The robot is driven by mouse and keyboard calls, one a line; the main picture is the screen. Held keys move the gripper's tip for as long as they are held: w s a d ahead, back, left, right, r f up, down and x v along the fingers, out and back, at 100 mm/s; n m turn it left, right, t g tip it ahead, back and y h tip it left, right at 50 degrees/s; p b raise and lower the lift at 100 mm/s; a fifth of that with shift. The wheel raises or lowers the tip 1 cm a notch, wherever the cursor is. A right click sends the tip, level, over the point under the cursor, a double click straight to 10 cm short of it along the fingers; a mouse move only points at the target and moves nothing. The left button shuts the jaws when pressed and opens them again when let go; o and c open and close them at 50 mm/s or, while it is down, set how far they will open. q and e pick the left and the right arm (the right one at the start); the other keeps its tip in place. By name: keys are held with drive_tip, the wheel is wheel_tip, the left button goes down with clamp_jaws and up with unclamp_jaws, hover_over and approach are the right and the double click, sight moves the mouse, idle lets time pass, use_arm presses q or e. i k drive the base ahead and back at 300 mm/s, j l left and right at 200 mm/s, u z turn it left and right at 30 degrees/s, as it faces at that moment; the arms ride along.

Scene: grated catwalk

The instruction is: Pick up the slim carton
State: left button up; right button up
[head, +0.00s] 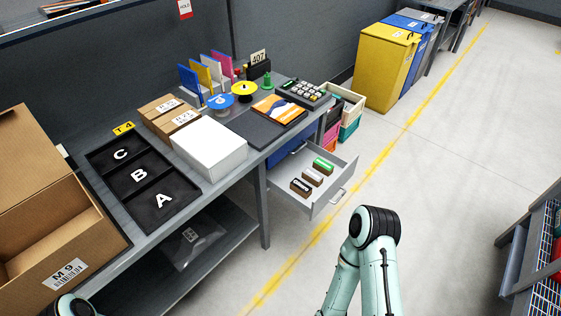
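Two small brown cartons with white labels, a back one (160,106) and a front one (178,122), lie side by side on the grey workbench (143,222). A larger white box (209,148) stands just in front of them to the right. I cannot tell for sure which is the slim carton; the brown ones are the narrower boxes. My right arm rises from the bottom, right of centre, with a bent joint on top. Neither gripper shows.
A black tray (133,187) marked A, B and C and a large open cardboard box (58,236) stand left. An open drawer (315,205) holding small blocks juts from the bench. Dark folders (254,130) lie right of the white box.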

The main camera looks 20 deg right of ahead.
sight(324, 167)
drive_tip(key=i+l+u, duration=0.1)
drive_tip(key=l+u, duration=0.95)
drive_tip(key=l, duration=0.2)
drive_tip(key=k+l+u, duration=0.15)
drive_tip(key=l, duration=0.2)
drive_tip(key=l+u, duration=0.15)
drive_tip(key=l, duration=0.2)
drive_tip(key=k+l, duration=0.1)
drive_tip(key=l, duration=0.35)
drive_tip(key=k+l, duration=0.1)
drive_tip(key=l, duration=0.3)
drive_tip(key=k+l+u, duration=0.1)
drive_tip(key=l, duration=0.35)
drive_tip(key=k+l, duration=0.15)
drive_tip(key=l, duration=0.25)
drive_tip(key=k+l, duration=0.15)
drive_tip(key=l, duration=0.3)
drive_tip(key=i+l, duration=0.15)
drive_tip(key=i, duration=0.3)
drive_tip(key=u, duration=0.05)
